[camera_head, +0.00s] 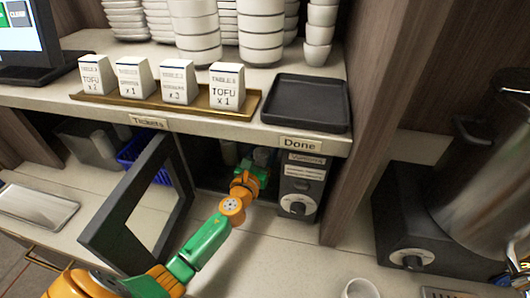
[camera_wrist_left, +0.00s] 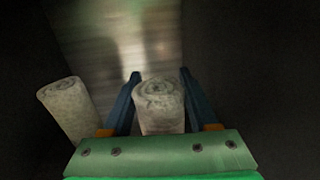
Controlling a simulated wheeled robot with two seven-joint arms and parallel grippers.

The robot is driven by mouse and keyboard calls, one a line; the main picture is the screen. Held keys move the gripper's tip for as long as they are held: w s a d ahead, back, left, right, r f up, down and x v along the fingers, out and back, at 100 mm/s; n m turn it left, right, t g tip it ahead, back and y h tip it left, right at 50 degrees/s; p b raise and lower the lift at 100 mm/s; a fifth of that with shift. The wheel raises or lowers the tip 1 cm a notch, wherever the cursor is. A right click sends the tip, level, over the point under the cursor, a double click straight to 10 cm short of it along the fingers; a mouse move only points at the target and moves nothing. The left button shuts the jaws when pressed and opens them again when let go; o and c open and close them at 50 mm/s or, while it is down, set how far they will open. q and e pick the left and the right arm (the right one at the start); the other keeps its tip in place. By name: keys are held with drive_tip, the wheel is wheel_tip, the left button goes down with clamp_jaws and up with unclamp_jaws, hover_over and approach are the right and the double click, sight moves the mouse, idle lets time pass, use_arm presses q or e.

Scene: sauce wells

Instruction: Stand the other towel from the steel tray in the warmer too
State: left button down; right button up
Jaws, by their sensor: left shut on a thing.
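The warmer's dark control panel (camera_head: 300,187) stands under the counter, and its framed door (camera_head: 110,225) hangs open to the left. My left arm reaches into the warmer, and my left gripper (camera_head: 262,158) is partly hidden inside. In the left wrist view, my left gripper (camera_wrist_left: 160,78) is shut on a rolled pale towel (camera_wrist_left: 160,105), which is upright between the two fingers. A second rolled towel (camera_wrist_left: 68,108) stands to the left, outside the fingers, looking slightly tilted. The steel tray (camera_head: 35,207) at the left looks empty. My right gripper is out of view.
The shelf above carries ticket blocks on a gold tray (camera_head: 165,100), a black tray (camera_head: 305,102) and stacked bowls. A blue basket (camera_head: 140,155) sits behind the open door. A wooden post (camera_head: 365,110) bounds the warmer's right side. A white cup (camera_head: 360,289) is in front.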

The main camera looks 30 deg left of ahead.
use_arm(q)
drive_tip(key=shift+c, duration=0.8)
unclamp_jaws()
drive_tip(key=shift+r, duration=0.15)
drive_tip(key=s+d, duration=0.1)
drive_tip(key=s, duration=1.1)
drive_tip(key=shift+d+b, duration=0.3)
